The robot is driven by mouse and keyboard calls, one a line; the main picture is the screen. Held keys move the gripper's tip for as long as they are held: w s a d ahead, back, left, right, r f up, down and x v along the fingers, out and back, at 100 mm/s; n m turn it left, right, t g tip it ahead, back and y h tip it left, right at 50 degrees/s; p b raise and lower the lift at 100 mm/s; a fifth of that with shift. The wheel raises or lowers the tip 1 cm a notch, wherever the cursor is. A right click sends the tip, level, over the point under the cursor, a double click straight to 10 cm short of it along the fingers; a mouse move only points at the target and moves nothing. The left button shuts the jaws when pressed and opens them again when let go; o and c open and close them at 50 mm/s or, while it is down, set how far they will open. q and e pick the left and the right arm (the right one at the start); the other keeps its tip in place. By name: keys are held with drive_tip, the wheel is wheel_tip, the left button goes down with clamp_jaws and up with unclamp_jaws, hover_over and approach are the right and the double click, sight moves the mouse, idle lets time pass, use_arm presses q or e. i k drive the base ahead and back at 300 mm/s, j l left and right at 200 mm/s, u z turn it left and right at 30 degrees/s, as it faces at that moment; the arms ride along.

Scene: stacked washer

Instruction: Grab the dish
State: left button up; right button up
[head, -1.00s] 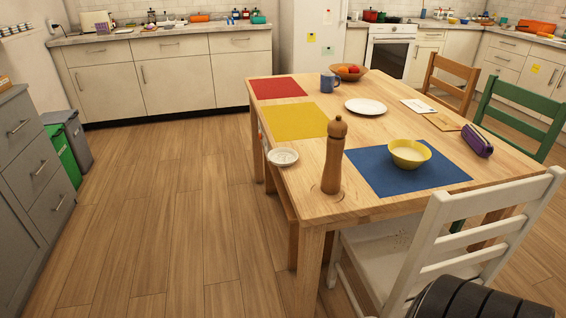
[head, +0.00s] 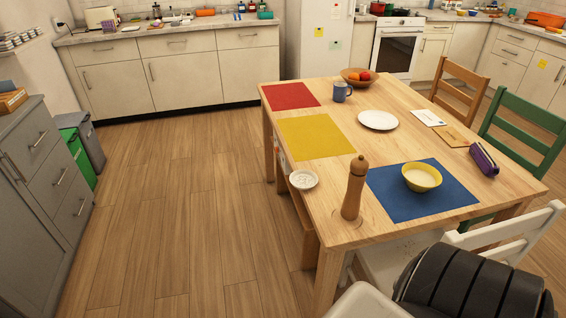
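A small white dish (head: 303,180) shows at the left edge of the wooden table (head: 345,175), left of a tall brown pepper mill (head: 355,188). A larger white plate (head: 378,120) lies flat and empty near the middle of the table. A yellow bowl (head: 422,178) with pale contents stands on the blue mat (head: 400,205). Neither of my grippers is in view. A dark ribbed part, likely of my own arm, fills the lower right corner and covers part of the white chair.
A white chair (head: 508,225) stands at the table's near right side. Green (head: 525,112) and brown (head: 465,82) chairs stand along the right. A grey cabinet (head: 45,165) and bins line the left. The wooden floor (head: 190,220) left of the table is clear.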

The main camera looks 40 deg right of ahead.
sight(302, 179)
drive_tip(key=i+j+z, duration=0.2)
drive_tip(key=i, duration=0.35)
drive_tip(key=i+z, duration=0.2)
drive_tip(key=i, duration=0.3)
drive_tip(key=i+j+z, duration=0.2)
drive_tip(key=i+j, duration=0.15)
drive_tip(key=i, duration=0.15)
drive_tip(key=i+z, duration=0.8)
drive_tip(key=z, duration=0.15)
drive_tip(key=i+j+z, duration=0.2)
drive_tip(key=i+z, duration=0.15)
drive_tip(key=z, duration=0.15)
drive_tip(key=i+j+z, duration=0.45)
drive_tip(key=k+l, duration=0.1)
